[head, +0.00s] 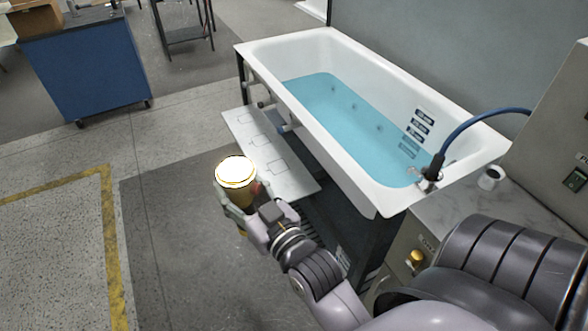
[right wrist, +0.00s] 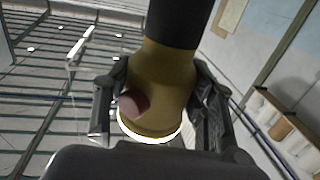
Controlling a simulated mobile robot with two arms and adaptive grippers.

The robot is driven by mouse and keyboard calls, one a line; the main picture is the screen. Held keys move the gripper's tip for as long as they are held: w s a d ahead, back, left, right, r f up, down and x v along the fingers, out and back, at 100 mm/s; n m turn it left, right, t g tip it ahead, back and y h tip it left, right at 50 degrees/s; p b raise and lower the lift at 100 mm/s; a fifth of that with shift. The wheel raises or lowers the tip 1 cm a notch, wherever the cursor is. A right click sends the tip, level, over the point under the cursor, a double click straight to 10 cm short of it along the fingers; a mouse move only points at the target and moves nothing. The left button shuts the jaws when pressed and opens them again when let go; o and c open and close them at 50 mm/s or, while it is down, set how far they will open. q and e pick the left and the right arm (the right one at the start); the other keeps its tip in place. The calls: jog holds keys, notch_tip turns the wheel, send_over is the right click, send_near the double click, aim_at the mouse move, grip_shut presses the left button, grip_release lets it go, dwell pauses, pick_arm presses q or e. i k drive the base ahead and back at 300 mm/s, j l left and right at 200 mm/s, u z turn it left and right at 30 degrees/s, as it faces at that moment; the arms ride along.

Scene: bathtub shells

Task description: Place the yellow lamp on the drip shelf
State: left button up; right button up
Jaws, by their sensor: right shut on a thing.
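The yellow lamp (head: 236,174) is in my right gripper (head: 243,200), its bright white face turned up towards the head camera. In the right wrist view the lamp's yellow body (right wrist: 165,75) sits between the two dark fingers (right wrist: 160,105), with a dark section above and a glowing rim below. The drip shelf (head: 294,180) is a pale panel with outlined rectangles along the near side of the bathtub. In the head view the lamp overlaps the shelf's lower left edge; I cannot tell its height above it. My left gripper is out of view.
The white bathtub (head: 262,62) holds blue water and stands behind the shelf. A blue hose (head: 480,117) and a small white cup (head: 491,178) are at its right end. A blue cabinet (head: 85,70) stands at the upper left. The floor left of the shelf is clear.

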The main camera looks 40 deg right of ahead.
aim_at(288, 189)
jog(key=i+u, duration=0.15)
jog(key=i, duration=1.55)
jog(key=j, duration=0.1)
